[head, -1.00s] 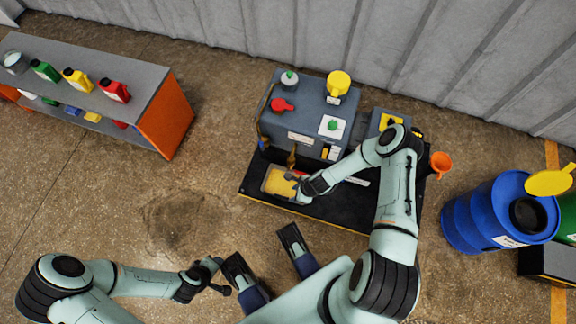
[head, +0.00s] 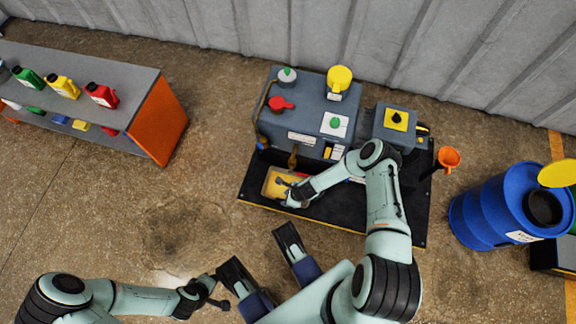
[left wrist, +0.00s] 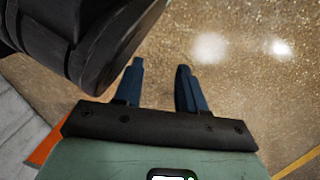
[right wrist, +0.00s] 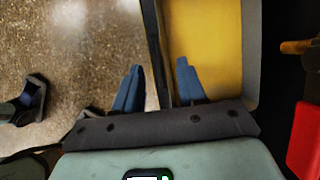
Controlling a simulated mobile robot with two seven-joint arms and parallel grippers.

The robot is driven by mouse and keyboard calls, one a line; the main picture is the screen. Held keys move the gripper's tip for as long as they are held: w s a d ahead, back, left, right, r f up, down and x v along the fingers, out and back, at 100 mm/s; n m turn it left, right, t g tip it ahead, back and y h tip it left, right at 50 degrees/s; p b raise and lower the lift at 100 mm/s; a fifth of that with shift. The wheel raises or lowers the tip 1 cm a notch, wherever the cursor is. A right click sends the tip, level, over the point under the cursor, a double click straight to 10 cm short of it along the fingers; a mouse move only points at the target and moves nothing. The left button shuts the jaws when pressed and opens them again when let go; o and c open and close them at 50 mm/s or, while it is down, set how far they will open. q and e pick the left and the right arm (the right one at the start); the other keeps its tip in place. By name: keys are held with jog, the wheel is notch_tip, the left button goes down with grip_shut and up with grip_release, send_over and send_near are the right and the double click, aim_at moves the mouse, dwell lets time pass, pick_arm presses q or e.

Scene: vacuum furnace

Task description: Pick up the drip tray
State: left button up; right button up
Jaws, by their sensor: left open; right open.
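The drip tray (head: 268,188) is a shallow grey rectangular tray with a yellow inside. It sits at the front left of the black base, below the machine. In the right wrist view its near side wall (right wrist: 155,50) runs between the fingers. My right gripper (head: 284,186) is open at the tray; in the right wrist view (right wrist: 158,84) one finger is outside the wall and the other over the yellow inside. Contact cannot be told. My left gripper (head: 222,289) is open and empty over bare floor; it also shows in the left wrist view (left wrist: 161,85).
The grey machine (head: 305,110) with valves stands behind the tray on the black base (head: 340,218). A shelf with bottles (head: 160,120) is at left. The floor in front is clear.

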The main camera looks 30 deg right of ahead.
jog(key=b+x, duration=0.1)
jog(key=x, duration=0.2)
jog(key=shift+s, duration=0.1)
pick_arm(q)
jog(key=s+f, duration=0.1)
jog(key=s+f+g, duration=0.1)
jog(key=shift+s+a+f, duration=0.1)
jog(key=shift+s+a, duration=0.1)
jog(key=shift+s, duration=0.2)
pick_arm(e)
grip_shut()
dwell(0.7)
